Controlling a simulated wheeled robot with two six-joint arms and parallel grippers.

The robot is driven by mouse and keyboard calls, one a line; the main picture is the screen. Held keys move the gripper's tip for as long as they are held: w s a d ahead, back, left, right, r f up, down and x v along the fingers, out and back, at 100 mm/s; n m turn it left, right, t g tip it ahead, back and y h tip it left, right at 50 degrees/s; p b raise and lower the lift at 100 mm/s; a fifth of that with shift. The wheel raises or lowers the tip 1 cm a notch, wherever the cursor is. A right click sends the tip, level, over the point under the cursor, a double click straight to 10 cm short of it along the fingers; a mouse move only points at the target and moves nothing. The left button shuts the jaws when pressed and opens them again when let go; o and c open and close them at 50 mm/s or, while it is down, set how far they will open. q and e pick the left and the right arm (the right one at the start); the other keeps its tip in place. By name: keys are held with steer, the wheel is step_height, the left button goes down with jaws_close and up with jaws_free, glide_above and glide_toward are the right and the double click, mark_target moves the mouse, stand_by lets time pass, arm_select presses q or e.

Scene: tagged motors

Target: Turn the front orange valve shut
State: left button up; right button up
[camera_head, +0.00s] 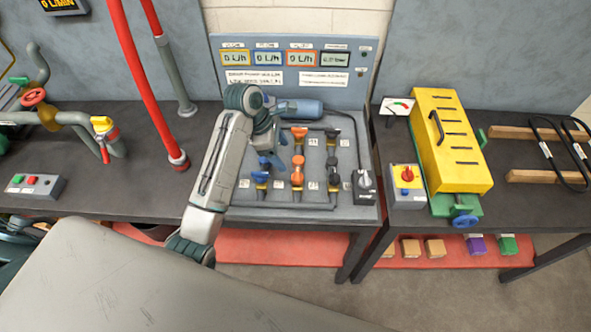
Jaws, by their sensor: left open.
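The front orange valve (297,161) stands on the grey test panel (240,180), in the middle column. A second orange valve (299,132) stands behind it in the same column. My left gripper (277,157) is open above the panel, just left of the front orange valve, close to the blue valve (262,164). I see nothing between its fingers. Whether a finger touches a valve is too small to tell. My forearm and wrist cover the panel's left rear part. My right gripper is not in view.
Dark-handled valves (333,180) stand right of the orange ones. A blue motor (298,108) lies behind, below a display board (290,62). A grey switch box (365,185) stands at the right front. A yellow cabinet (450,140) stands farther right. Red pipes (150,100) rise at the left.

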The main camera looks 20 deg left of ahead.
mark_target(296, 174)
arm_select(q)
steer(key=p+x, duration=0.2)
steer(key=x, duration=0.7)
steer(key=shift+d+p, duration=0.15)
steer(key=shift+p, duration=0.15)
steer(key=shift+d+f, duration=0.15)
steer(key=shift+f, duration=0.5)
steer(key=c, duration=1)
